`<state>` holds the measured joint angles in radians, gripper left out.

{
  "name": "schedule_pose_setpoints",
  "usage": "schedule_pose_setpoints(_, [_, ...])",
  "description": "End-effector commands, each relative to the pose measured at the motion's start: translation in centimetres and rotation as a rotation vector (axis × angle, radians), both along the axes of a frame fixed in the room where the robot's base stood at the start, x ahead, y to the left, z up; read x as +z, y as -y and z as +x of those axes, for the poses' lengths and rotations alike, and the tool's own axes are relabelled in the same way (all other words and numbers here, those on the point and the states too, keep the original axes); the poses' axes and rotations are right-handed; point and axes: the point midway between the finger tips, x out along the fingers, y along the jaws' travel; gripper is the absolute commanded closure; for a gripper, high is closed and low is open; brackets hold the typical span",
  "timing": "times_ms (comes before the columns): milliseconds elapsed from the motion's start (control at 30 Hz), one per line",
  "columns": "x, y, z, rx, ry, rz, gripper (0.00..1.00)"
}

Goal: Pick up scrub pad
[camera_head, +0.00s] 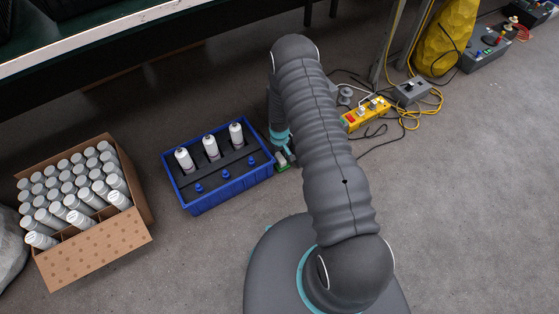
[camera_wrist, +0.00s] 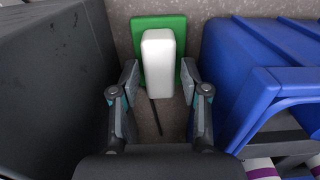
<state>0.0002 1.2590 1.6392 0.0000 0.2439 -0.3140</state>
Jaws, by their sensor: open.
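The scrub pad (camera_wrist: 139,27) looks like a green slab with a white block on it. In the wrist view it is at the top centre, on the grey floor beside the blue crate. In the head view a small part of the scrub pad (camera_head: 283,168) shows beside my arm, at the crate's right end. My gripper (camera_wrist: 159,82) is open, its fingers to either side of the lower part of the white block, with gaps visible. In the head view my gripper is mostly hidden by my arm.
The blue crate (camera_head: 200,205) holds white bottles and stands close to the pad. A cardboard box (camera_head: 95,258) of cans is at the left. A yellow control box (camera_head: 352,120) and cables lie at the right. A dark grey surface (camera_wrist: 50,85) fills the wrist view's left side.

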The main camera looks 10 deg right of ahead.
Motion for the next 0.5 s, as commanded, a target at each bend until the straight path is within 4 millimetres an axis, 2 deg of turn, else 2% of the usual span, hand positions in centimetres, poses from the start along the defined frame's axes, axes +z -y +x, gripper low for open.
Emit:
schedule_pose_setpoints(133, [-1.5,0.0,0.0,0.000,-0.001,0.000,0.54])
schedule_pose_setpoints(400, [-1.7,0.0,0.0,0.000,0.001,0.000,0.54])
schedule_pose_setpoints(467, [-1.7,0.0,0.0,0.000,0.001,0.000,0.67])
schedule_pose_setpoints(500, [-1.7,0.0,0.0,0.000,0.001,0.000,0.77])
